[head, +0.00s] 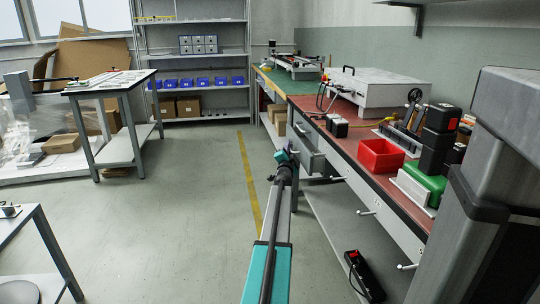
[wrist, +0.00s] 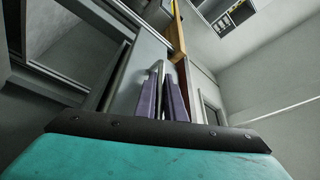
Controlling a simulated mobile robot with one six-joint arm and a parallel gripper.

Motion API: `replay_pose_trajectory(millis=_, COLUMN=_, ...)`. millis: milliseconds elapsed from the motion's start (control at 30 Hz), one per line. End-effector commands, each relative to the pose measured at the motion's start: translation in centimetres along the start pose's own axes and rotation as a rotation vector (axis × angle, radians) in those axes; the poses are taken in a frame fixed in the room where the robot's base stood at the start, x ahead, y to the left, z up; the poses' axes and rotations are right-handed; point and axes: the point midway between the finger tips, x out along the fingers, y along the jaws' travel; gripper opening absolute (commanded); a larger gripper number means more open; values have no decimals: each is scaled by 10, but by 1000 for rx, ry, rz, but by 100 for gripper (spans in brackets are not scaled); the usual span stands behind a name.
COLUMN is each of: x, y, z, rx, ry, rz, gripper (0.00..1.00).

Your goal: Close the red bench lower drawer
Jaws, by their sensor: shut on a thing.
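The red bench (head: 345,143) runs along the right side of the head view. A grey drawer (head: 306,147) under its far end stands out from the bench front; I cannot tell for sure whether it is the lower one. My gripper (head: 291,151) is at the drawer's front, partly hidden by my own arm. In the wrist view its two purple fingers (wrist: 163,98) are shut around a metal bar handle (wrist: 160,75) on a grey drawer front (wrist: 133,72).
On the bench top are a red bin (head: 380,157), a white case (head: 372,88) and a green-and-black tool (head: 428,180). Several lever handles show along the bench front. A black power strip (head: 364,275) lies below on the right. The floor left of my arm is clear.

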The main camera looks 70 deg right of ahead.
Motion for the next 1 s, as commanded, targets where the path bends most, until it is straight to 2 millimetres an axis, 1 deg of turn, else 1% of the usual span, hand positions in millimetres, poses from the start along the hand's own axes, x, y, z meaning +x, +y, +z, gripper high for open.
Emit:
replay_pose_trajectory(millis=33, x=3, y=8, z=-7, rx=-1, ry=3, rz=1, gripper=0)
replay_pose_trajectory(millis=200, x=10, y=18, z=-21, rx=0, ry=-1, rz=0, gripper=0)
replay_pose_trajectory(millis=300, x=12, y=21, z=-26, rx=2, ry=-3, rz=-1, gripper=0)
replay_pose_trajectory(millis=833, x=15, y=23, z=-31, rx=7, ry=-6, rz=-2, gripper=0)
replay_pose_trajectory(millis=867, x=15, y=23, z=-30, rx=7, ry=-6, rz=-2, gripper=11)
replay_pose_trajectory(millis=900, x=15, y=23, z=-30, rx=7, ry=-7, rz=-2, gripper=17)
replay_pose_trajectory(millis=1000, x=15, y=23, z=-30, rx=6, ry=-7, rz=-2, gripper=17)
